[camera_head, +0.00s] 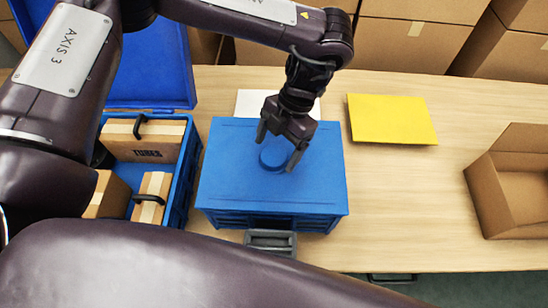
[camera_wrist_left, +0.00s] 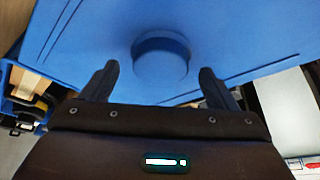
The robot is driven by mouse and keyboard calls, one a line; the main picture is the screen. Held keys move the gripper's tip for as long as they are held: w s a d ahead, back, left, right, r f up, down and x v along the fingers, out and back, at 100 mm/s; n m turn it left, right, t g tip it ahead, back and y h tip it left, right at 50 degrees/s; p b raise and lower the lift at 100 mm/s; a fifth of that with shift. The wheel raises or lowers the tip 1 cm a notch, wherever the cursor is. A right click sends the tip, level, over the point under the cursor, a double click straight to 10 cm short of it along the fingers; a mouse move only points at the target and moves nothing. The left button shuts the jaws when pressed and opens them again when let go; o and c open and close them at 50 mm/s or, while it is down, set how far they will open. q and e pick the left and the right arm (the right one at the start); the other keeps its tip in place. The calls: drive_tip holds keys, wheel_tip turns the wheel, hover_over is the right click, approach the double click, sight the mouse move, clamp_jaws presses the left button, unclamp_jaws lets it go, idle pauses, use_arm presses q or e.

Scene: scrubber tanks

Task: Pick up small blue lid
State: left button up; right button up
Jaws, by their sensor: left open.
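The small blue lid (camera_head: 273,159) is a round blue disc on top of a closed blue crate (camera_head: 226,185). It also shows in the left wrist view (camera_wrist_left: 160,62), just beyond and between the fingertips. My left gripper (camera_head: 275,152) is open above the crate top, its two fingers on either side of the lid in the head view. In the left wrist view both dark fingers (camera_wrist_left: 154,80) stand apart with nothing between them. I cannot tell whether the fingers touch the lid. My right gripper is not in view.
An open blue crate (camera_head: 187,178) with cardboard boxes, one marked TUBES (camera_head: 146,147), stands left of the closed crate. A yellow sheet (camera_head: 392,119) and an open cardboard box (camera_head: 509,185) lie to the right. The wooden table (camera_head: 405,185) between them is clear.

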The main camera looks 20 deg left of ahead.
sight(276, 153)
use_arm(q)
drive_tip(key=shift+s+f, duration=0.2)
drive_tip(key=shift+f, duration=0.35)
drive_tip(key=c, duration=1.2)
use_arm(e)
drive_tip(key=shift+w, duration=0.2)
use_arm(q)
drive_tip(key=shift+r, duration=0.1)
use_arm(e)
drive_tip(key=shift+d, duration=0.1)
